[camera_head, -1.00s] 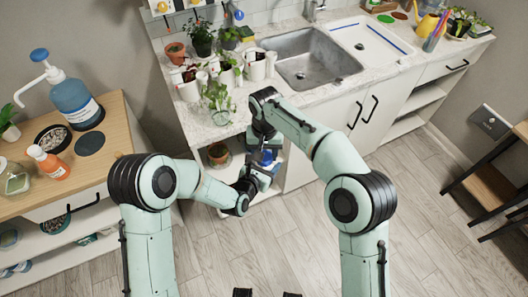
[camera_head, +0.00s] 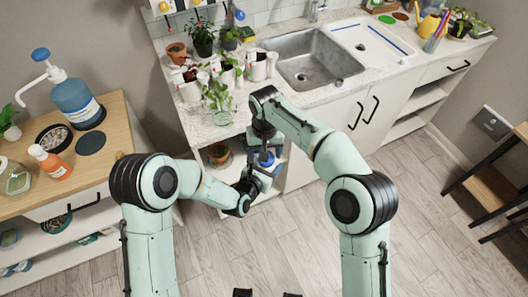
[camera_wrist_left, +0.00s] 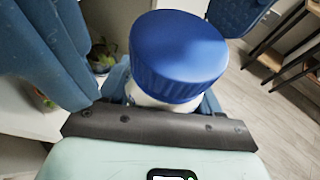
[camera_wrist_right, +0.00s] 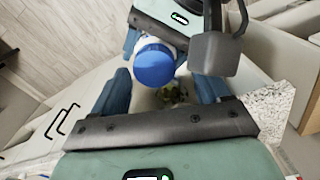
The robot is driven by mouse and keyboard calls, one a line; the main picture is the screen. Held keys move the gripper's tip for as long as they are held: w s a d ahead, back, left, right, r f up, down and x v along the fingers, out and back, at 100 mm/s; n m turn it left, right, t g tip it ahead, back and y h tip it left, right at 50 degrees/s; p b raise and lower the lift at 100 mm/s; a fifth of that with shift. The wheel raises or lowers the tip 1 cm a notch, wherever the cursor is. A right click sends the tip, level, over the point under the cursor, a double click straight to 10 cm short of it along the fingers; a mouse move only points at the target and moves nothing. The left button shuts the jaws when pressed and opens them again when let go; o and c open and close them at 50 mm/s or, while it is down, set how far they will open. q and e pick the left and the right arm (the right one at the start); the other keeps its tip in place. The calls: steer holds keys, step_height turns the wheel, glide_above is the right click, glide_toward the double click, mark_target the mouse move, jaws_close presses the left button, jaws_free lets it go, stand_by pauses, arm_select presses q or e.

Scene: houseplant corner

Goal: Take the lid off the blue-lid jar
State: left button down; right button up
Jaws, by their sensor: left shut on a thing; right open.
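The jar has a ribbed blue lid (camera_wrist_left: 180,55) and a white body (camera_wrist_left: 150,98), seen close in the left wrist view. The lid sits on top of the jar. My left gripper (camera_head: 258,177) is shut on the jar's body, below the lid. My right gripper (camera_head: 264,140) is open above the jar, pointing down at it. In the right wrist view the blue lid (camera_wrist_right: 154,66) shows between and beyond the open blue fingers, nearer the left one. I cannot tell whether either finger touches it. Most of the jar's body is hidden by my left gripper.
Glass and white pots with plants stand near the counter edge. A wooden side table (camera_head: 108,128) holds bottles at left. The floor (camera_head: 300,235) is clear.

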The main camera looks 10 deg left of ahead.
step_height(320, 180, up, 4)
steer(key=shift+d+r, duration=0.1)
steer(key=shift+c, duration=0.3)
steer(key=m, duration=0.2)
steer(key=r+m, duration=0.1)
steer(key=m, duration=0.2)
steer(key=shift+d+r+m, duration=0.1)
steer(key=shift+r+m, duration=0.15)
steer(key=shift+m, duration=0.05)
steer(key=m, duration=0.2)
steer(key=r+m, duration=0.1)
steer(key=m, duration=0.1)
steer(key=shift+d+r, duration=0.1)
steer(key=shift+m, duration=0.3)
steer(key=shift+f, duration=3.9)
steer(key=c, duration=1.1)
steer(key=n, duration=0.4)
steer(key=shift+n, duration=0.4)
steer(key=n, duration=0.5)
steer(key=shift+n, duration=0.3)
